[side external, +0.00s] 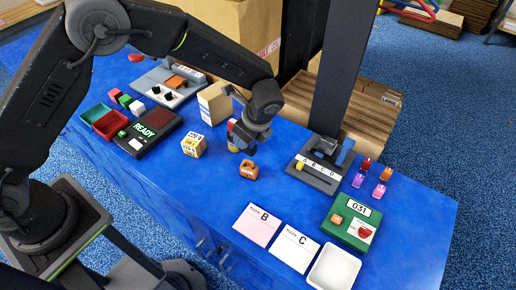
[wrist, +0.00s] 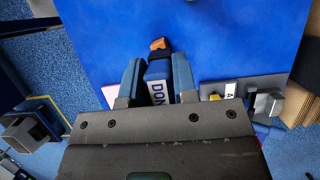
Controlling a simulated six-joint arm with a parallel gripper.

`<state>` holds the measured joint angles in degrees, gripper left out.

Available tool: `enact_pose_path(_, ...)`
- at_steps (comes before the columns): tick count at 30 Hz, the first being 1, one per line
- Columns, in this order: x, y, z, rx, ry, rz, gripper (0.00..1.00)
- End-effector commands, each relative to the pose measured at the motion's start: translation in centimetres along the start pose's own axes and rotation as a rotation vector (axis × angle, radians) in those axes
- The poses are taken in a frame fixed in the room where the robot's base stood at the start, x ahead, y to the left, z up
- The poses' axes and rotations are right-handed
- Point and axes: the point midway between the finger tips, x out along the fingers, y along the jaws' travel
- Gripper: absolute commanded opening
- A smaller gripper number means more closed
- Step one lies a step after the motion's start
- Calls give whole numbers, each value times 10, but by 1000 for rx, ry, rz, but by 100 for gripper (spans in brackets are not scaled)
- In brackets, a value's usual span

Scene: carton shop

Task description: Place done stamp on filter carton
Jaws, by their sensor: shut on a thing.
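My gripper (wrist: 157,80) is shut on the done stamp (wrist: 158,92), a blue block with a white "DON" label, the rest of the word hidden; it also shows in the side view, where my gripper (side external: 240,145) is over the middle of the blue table. I cannot read which box is the filter carton. A small yellow and white printed carton (side external: 193,145) stands on the table left of my gripper. A taller beige carton (side external: 210,104) stands behind it. A small orange object (side external: 249,171) lies just in front of my gripper.
A grey A-B-C-D rack (side external: 318,175) stands to the right, with several small coloured blocks beside it. Cards B (side external: 257,224) and C (side external: 295,248), a white tray (side external: 335,270) and a green 031 box (side external: 352,222) lie at front right. A READY board (side external: 148,133) is at left.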

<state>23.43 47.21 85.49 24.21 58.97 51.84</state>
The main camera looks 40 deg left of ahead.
Motion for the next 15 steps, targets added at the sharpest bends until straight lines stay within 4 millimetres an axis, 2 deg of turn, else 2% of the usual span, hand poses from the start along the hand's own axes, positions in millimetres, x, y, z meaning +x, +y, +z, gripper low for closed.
enact_pose_path(5, -2, -11, 29, 13, 1, -7, 3)
enact_pose_path(8, -2, -26, 61, 43, 0, -22, 3)
enact_pose_path(11, -1, -44, 105, 89, 0, -43, 3)
enact_pose_path(15, 2, -63, 177, 163, -2, -75, 3)
